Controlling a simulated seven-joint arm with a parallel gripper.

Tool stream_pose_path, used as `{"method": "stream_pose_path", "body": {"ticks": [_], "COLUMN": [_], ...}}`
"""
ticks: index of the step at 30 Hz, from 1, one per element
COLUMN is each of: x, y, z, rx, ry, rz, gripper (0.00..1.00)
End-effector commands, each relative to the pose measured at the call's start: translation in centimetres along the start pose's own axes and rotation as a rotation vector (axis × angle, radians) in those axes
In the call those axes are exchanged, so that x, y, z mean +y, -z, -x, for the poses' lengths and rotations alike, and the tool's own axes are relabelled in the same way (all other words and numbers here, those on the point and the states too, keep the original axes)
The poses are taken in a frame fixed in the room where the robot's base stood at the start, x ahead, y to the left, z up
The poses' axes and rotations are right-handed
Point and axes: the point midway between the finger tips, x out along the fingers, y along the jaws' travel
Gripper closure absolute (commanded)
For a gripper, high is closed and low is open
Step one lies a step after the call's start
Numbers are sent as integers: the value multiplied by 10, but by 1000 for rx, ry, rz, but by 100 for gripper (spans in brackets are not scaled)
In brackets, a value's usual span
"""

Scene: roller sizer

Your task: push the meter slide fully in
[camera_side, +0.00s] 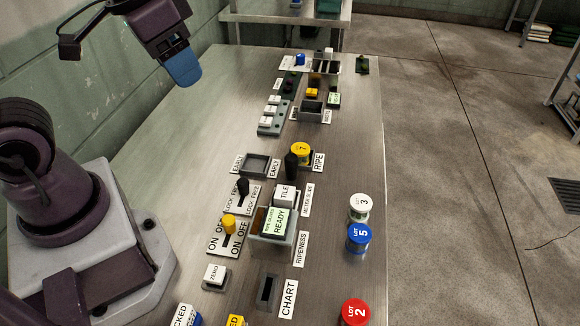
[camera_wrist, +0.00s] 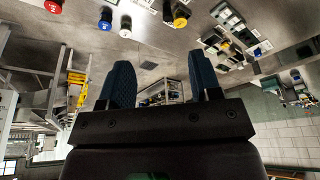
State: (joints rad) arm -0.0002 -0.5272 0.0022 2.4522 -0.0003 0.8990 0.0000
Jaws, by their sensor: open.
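The meter slide label (camera_side: 307,200) stands upright beside a white block marked TILE (camera_side: 285,193) in the side view. A black upright knob (camera_side: 291,166) rises just behind the block, apparently the slide's handle; how far in the slide sits cannot be told. My gripper (camera_side: 182,68) is high at the upper left in the side view, well away from the slide. In the wrist view my gripper (camera_wrist: 162,82) shows two spread fingers with nothing between them.
A housing with a green READY display (camera_side: 278,222) stands in front of the block. A yellow lot 7 jar (camera_side: 300,151) sits by the RIPE label. White (camera_side: 359,208), blue (camera_side: 359,238) and red (camera_side: 354,312) jars stand along the right edge. The table's left rear (camera_side: 215,100) is clear.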

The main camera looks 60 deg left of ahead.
Motion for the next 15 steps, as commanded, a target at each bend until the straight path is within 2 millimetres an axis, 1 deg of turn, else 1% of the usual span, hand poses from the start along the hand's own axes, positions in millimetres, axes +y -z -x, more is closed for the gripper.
{"method": "stream_pose_path", "body": {"ticks": [1, 5, 8, 11, 15], "x": [0, -1, -2, -3, -4], "y": [8, 31, 49, 66, 85], "z": [-12, -42, -69, -101, -149], "rx": [-56, -159, -226, -288, -354], "ry": [-1, -1, -2, -1, 0], "rz": [2, 4, 6, 7, 7], "gripper": [42, 42, 42, 42, 42]}}
